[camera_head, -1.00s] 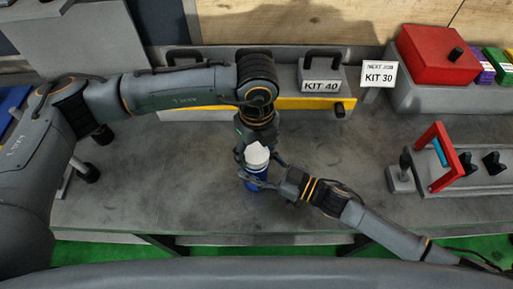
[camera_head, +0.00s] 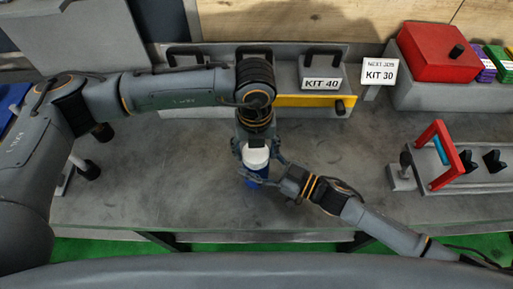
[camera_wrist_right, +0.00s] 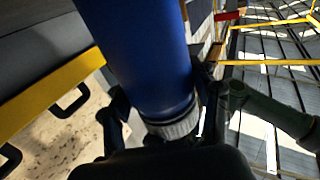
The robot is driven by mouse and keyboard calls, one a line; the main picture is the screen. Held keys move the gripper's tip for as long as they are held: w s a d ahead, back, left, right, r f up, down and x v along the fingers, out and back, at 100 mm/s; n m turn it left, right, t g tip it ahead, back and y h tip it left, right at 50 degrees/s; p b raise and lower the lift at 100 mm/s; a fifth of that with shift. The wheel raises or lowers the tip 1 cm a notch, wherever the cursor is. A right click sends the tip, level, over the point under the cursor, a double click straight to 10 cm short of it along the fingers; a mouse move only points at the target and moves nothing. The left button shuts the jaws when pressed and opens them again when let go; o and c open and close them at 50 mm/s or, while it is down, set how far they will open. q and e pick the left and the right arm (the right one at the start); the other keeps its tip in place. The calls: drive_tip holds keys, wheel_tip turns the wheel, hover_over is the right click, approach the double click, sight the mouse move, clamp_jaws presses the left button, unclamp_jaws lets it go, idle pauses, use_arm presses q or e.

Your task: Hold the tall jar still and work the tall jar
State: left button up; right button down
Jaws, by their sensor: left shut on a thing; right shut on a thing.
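The tall jar, with a blue body (camera_head: 252,182) and white lid (camera_head: 256,158), is in the middle of the bench in the head view. My left gripper (camera_head: 256,150) comes from above, shut around the lid. My right gripper (camera_head: 262,178) comes from the right, shut on the jar's blue body. In the right wrist view the blue body (camera_wrist_right: 140,45) fills the upper middle, and the ridged white lid (camera_wrist_right: 175,127) is at its lower end. Dark fingers stand on both sides there. The exact finger contacts are partly hidden.
A grey rack with a yellow strip (camera_head: 300,101) and a KIT 40 sign (camera_head: 320,84) stands behind. A red box (camera_head: 437,55) is at the back right. A fixture with a red frame (camera_head: 440,155) stands at the right. The bench in front is clear.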

use_arm(q)
drive_tip(key=m, duration=0.3)
drive_tip(key=shift+a+m, duration=0.1)
drive_tip(key=shift+m, duration=0.3)
drive_tip(key=m, duration=0.3)
drive_tip(key=shift+w+a+m, duration=0.1)
drive_tip(key=shift+m, duration=0.3)
drive_tip(key=m, duration=0.3)
drive_tip(key=shift+m, duration=0.3)
drive_tip(key=m, duration=0.3)
drive_tip(key=shift+w+m, duration=0.1)
drive_tip(key=shift+m, duration=0.2)
drive_tip(key=m, duration=0.3)
drive_tip(key=shift+w+m, duration=0.1)
drive_tip(key=shift+m, duration=0.3)
drive_tip(key=m, duration=0.3)
drive_tip(key=shift+m, duration=0.3)
drive_tip(key=m, duration=0.3)
drive_tip(key=shift+w+m, duration=0.15)
drive_tip(key=shift+m, duration=0.15)
drive_tip(key=m, duration=0.3)
drive_tip(key=shift+m, duration=0.3)
drive_tip(key=o, duration=1)
